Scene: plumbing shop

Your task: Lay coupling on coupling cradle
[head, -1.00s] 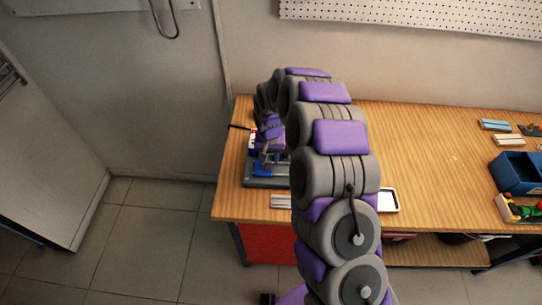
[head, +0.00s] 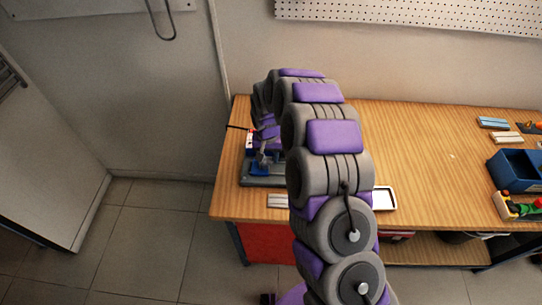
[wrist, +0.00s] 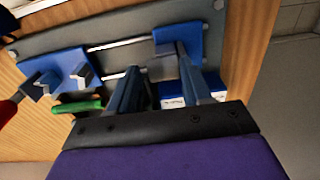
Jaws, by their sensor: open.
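My gripper (wrist: 157,60) is open, its two grey fingers apart with nothing visible between them. In the wrist view it points at a grey base plate (wrist: 120,30) with blue fittings. A blue bracket with pale V-shaped faces (wrist: 70,78), possibly the coupling cradle, stands left of the fingers. A blue block (wrist: 178,38) is behind the right fingertip; I cannot tell whether they touch. I cannot make out the coupling for certain. In the head view the base plate (head: 262,182) is at the bench's left end, with my arm partly covering it.
A green piece (wrist: 78,105) and a red-handled item (wrist: 12,103) lie near the fingers' left side. A white-and-blue box (wrist: 208,92) is close on their right. The wooden bench (head: 430,150) is clear in the middle. A white tray (head: 384,199) and blue bin (head: 518,168) stand rightward.

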